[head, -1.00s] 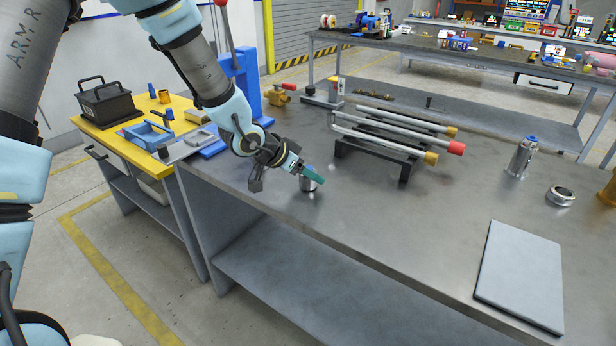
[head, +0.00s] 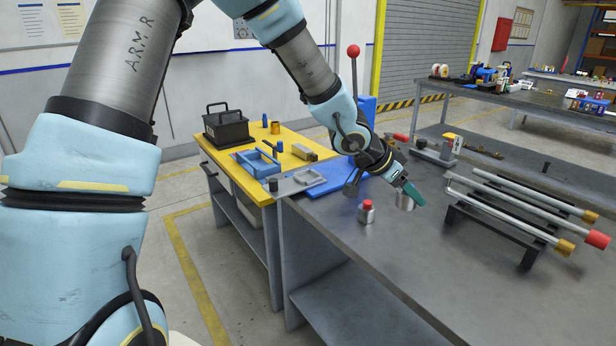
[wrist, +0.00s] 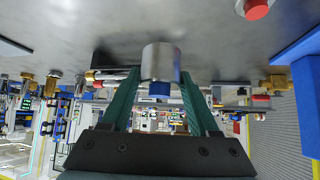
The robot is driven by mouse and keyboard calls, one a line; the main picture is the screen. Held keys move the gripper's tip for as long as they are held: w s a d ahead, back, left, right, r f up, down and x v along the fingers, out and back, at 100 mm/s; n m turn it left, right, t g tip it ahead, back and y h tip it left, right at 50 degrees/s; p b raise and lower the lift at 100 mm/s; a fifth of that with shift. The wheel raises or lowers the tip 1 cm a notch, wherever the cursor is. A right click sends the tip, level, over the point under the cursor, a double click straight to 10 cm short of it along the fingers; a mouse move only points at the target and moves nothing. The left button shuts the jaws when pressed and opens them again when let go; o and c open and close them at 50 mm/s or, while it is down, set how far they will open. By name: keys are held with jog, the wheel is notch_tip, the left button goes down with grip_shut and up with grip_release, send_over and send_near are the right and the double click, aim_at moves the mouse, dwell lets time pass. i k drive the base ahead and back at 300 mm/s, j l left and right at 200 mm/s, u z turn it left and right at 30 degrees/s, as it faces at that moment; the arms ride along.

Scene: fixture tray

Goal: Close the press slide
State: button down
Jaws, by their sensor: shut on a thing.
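The blue press (head: 366,110) stands at the bench's left end, partly hidden by my arm, with a red-ball lever (head: 353,52). A grey flat part with a recess, which looks like its slide (head: 296,182), sticks out to the left beside its blue base (head: 340,178). My gripper (head: 408,193) is right of the press, low over the bench. Its teal fingers (wrist: 160,82) are shut on a silver cylinder (wrist: 162,60) with a blue end; the cylinder (head: 404,203) also shows in the head view. I cannot tell if it touches the bench.
A silver bottle with a red cap (head: 366,212) stands close left of my gripper. A rack of pipes (head: 520,215) lies to the right. The yellow table (head: 235,152) at left holds a black toolbox (head: 227,128) and a blue tray (head: 258,162). The front bench top is clear.

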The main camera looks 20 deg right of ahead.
aim_at(308, 178)
jog(key=i+j, duration=0.2)
jog(key=i, duration=0.15)
jog(key=i+j, duration=0.2)
jog(key=i, duration=0.2)
jog(key=i+j, duration=0.15)
jog(key=i, duration=0.2)
